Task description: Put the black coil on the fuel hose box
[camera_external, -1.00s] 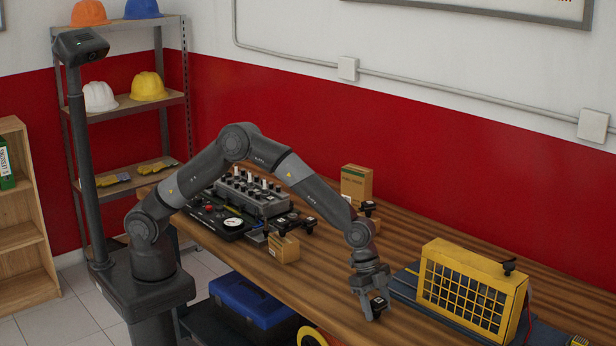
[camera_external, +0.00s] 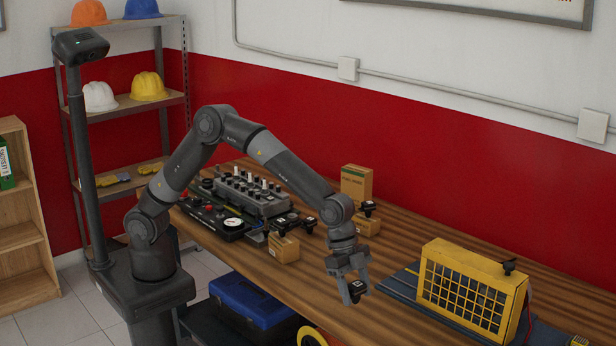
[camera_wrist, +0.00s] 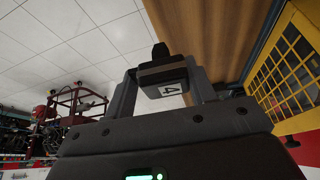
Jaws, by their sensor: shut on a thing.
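My gripper (camera_external: 350,288) is shut on a black coil (camera_external: 357,287) above the table's front edge. In the wrist view, the coil (camera_wrist: 160,75) sits between my gripper's fingers (camera_wrist: 164,90), with a white label reading 4. Three cardboard boxes stand on the table: a tall one (camera_external: 356,184) at the back, a small one (camera_external: 367,227) in front of it, and another small one (camera_external: 285,249) to the left. Their print is too small to read, so I cannot tell which is the fuel hose box. Dark coil-like parts sit on both small boxes.
A black control panel (camera_external: 233,213) lies left on the wooden table (camera_external: 420,240). Bare tabletop lies between the boxes and the cage.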

